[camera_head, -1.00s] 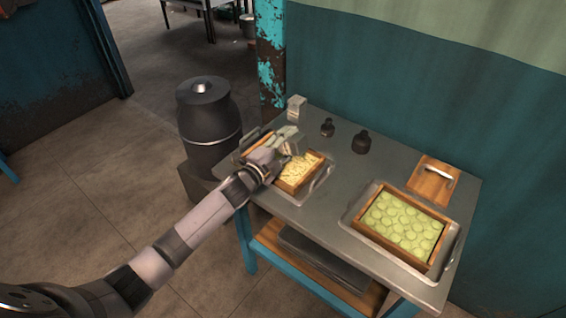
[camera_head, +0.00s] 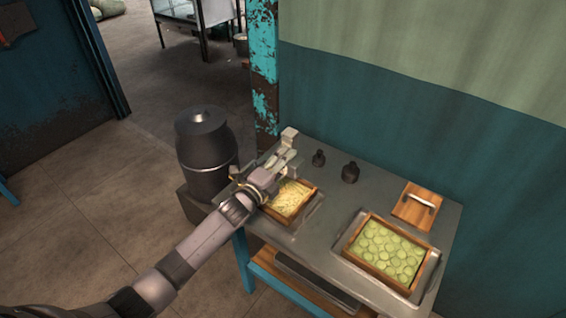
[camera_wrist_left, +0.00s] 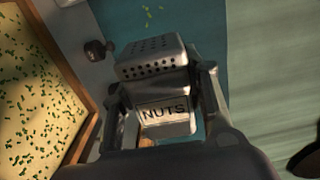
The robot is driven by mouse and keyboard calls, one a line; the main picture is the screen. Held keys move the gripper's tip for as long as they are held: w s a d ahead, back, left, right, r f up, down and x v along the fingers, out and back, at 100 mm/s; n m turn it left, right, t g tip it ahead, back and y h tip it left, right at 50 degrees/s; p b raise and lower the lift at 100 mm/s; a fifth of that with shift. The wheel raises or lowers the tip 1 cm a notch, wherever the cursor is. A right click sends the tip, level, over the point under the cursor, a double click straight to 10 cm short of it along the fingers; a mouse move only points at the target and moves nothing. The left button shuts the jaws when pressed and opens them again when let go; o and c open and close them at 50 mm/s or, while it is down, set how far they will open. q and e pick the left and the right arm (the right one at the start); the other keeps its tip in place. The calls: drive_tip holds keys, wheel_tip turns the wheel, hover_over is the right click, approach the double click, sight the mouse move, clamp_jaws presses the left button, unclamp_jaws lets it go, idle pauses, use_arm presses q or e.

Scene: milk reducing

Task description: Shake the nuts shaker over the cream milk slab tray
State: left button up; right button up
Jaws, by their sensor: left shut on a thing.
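My left gripper (camera_head: 284,166) is over the back left of the table, above the far edge of a small wooden-framed tray. In the left wrist view it is shut on the nuts shaker (camera_wrist_left: 163,115), a pale box with a holed top and a "NUTS" label. Several green bits float loose beyond the shaker's top. The cream milk slab tray (camera_head: 291,202) has a wooden frame and a cream slab with green bits. The slab (camera_wrist_left: 35,95) fills the left of the wrist view. In the head view the shaker is hard to tell from the fingers. My right gripper is out of view.
Two dark bottles (camera_head: 350,172) stand at the table's back. A pale block (camera_head: 289,136) shows at the back corner. A wooden board with a handle (camera_head: 414,210) and a framed tray of green rounds (camera_head: 362,268) are at right. A dark barrel (camera_head: 205,150) stands left.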

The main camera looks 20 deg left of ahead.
use_arm(q)
drive_tip(key=d+r+m, duration=0.1)
drive_tip(key=r+m, duration=0.1)
drive_tip(key=m, duration=0.2)
drive_tip(key=d+r+m+p, duration=0.1)
drive_tip(key=r+m, duration=0.1)
drive_tip(key=m, duration=0.2)
drive_tip(key=s+r+m+p, duration=0.1)
drive_tip(key=r+m, duration=0.1)
drive_tip(key=m, duration=0.3)
drive_tip(key=shift+d+r, duration=0.25)
drive_tip(key=shift+d, duration=0.15)
drive_tip(key=m, duration=0.1)
drive_tip(key=r+m, duration=0.1)
drive_tip(key=m, duration=0.1)
drive_tip(key=d+m+p, duration=0.1)
drive_tip(key=shift+s+r, duration=0.15)
drive_tip(key=shift+r, duration=0.1)
